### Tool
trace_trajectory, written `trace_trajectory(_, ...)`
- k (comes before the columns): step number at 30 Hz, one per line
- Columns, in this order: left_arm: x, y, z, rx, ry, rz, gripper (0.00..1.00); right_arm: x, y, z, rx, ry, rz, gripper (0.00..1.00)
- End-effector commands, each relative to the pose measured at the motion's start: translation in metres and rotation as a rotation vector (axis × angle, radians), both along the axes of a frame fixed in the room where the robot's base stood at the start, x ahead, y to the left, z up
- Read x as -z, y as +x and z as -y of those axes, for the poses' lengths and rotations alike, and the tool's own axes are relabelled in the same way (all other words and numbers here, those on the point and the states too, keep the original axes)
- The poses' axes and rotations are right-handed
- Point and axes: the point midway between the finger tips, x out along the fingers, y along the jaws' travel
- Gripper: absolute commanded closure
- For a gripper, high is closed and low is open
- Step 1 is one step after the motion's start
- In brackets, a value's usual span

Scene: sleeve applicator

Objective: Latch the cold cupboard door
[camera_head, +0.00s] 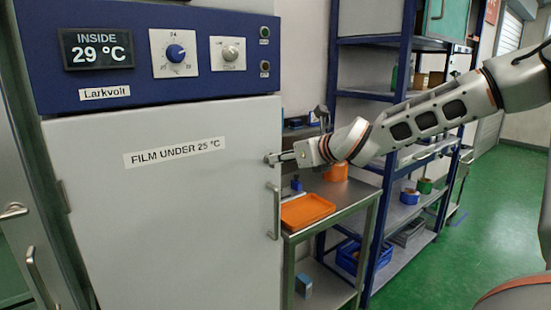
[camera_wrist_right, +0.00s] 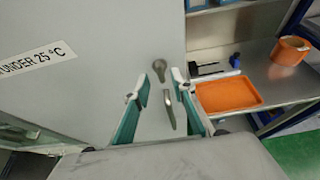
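The cold cupboard (camera_head: 150,40) has a pale grey door (camera_head: 150,220) labelled "FILM UNDER 25 °C". The door looks flush with its frame, but a small gap could not be told. A vertical bar handle (camera_head: 275,210) is near its right edge; in the right wrist view its upper part (camera_wrist_right: 168,115) shows between the fingers. Just above it is a small round-headed grey metal latch (camera_wrist_right: 157,68), covered by the gripper in the head view. My right gripper (camera_head: 274,158) is at the door's right edge, fingers apart with nothing between their tips (camera_wrist_right: 160,82). My left gripper is out of view.
The blue panel shows 29 °C (camera_head: 97,50) and has a blue dial (camera_head: 175,52). A metal bench (camera_head: 345,197) with an orange tray (camera_head: 305,211) stands right of the cupboard. A blue shelf rack (camera_head: 383,225) stands behind it. Green floor (camera_head: 490,215) is clear at right.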

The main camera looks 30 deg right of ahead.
Motion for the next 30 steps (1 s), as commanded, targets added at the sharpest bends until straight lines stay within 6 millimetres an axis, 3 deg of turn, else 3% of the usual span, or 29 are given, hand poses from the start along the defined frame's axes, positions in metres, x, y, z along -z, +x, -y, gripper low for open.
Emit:
trace_trajectory(9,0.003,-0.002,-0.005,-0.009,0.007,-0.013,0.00,0.013,0.030,-0.002,0.001,0.002,-0.001,0.75)
trace_trajectory(22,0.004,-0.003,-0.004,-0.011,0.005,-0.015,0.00,0.015,0.036,-0.003,0.001,0.002,0.000,0.75)
trace_trajectory(23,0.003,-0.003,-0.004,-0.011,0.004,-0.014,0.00,0.015,0.036,-0.003,0.001,0.002,0.000,0.78)
trace_trajectory(25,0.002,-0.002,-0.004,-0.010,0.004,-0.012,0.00,0.015,0.036,-0.002,0.001,0.002,0.000,0.96)
trace_trajectory(26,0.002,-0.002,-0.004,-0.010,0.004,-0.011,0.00,0.015,0.036,-0.003,0.001,0.002,0.000,1.00)
trace_trajectory(30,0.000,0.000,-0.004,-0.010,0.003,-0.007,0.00,0.015,0.036,-0.003,0.001,0.002,0.000,1.00)
